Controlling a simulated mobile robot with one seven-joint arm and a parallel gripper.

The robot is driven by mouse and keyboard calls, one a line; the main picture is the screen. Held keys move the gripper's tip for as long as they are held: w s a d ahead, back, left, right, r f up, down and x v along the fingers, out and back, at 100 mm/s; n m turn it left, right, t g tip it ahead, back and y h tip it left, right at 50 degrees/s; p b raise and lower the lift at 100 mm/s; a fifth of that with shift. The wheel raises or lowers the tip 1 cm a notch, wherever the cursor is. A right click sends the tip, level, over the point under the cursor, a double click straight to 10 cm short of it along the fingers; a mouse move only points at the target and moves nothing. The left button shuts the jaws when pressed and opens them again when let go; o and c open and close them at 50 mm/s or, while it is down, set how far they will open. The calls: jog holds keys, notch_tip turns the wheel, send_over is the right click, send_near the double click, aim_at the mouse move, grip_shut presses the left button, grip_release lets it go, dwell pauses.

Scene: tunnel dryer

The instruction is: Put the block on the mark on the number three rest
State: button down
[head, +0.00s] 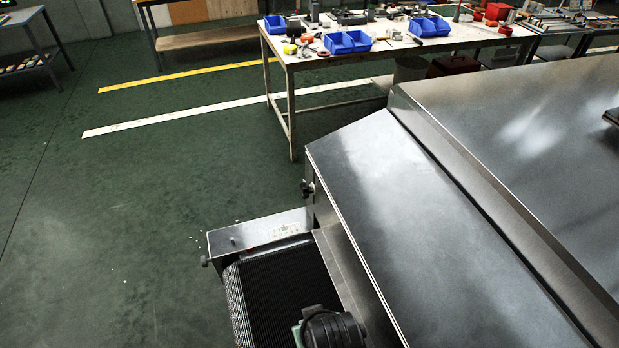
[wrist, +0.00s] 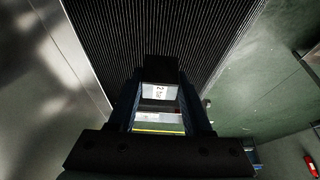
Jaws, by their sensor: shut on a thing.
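In the wrist view my gripper (wrist: 163,88) is shut on the block (wrist: 161,91), which shows a pale face with small dark markings and a dark part above it. The block is held between the two dark fingers, with the ribbed black belt (wrist: 175,35) behind it. I cannot tell the gap between the block and the belt. In the head view a dark part of my arm's end shows at the bottom edge, over the belt (head: 283,285); the fingertips and block cannot be made out there. No rest numbered three and no mark can be made out.
The dryer's steel hood (head: 430,220) fills the right of the head view, beside the belt. A metal side box (head: 262,232) stands at the belt's far side. A workbench (head: 390,50) with blue bins (head: 347,42) stands behind. Green floor at left is clear.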

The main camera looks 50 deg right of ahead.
jog(key=shift+f, duration=3.25)
jog(key=shift+f, duration=0.2)
jog(key=shift+c, duration=1.6)
grip_release()
jog(key=v, duration=1.2)
jog(key=shift+r+p, duration=0.2)
jog(key=shift+p, duration=0.2)
jog(key=shift+w, duration=0.1)
